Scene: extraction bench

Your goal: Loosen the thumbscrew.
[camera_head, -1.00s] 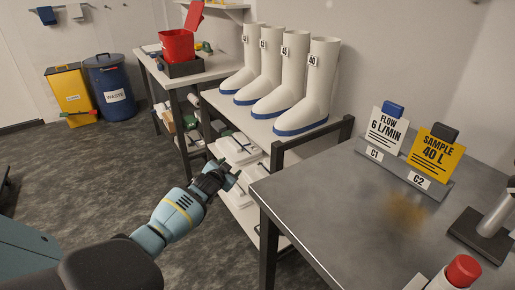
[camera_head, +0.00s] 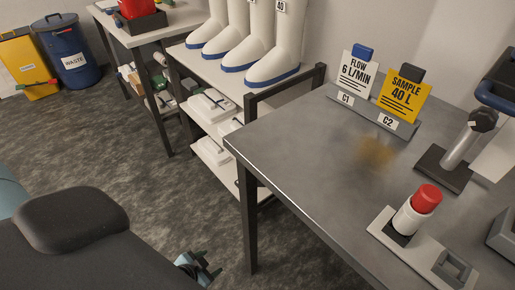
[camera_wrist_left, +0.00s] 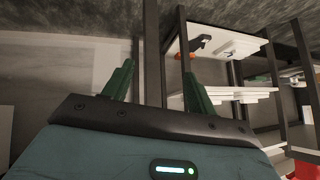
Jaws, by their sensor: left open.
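A black knob (camera_head: 483,120), which looks like the thumbscrew, sits at the top of a tilted grey post at the right of the bench. The post (camera_head: 462,147) rises from a dark base plate. My left gripper (camera_head: 198,268) shows at the bottom of the head view, low over the floor and left of the bench, far from the knob. In the left wrist view its two green fingers (camera_wrist_left: 159,70) stand apart with nothing between them. My right gripper is out of view.
The metal bench (camera_head: 290,150) carries a red-capped white cylinder (camera_head: 410,215) in a holder, and a flow card (camera_head: 357,75) and a sample card (camera_head: 403,95) at the back. A blue-handled object (camera_head: 495,98) is cut off at right. White boots (camera_head: 275,50) stand on a shelf behind.

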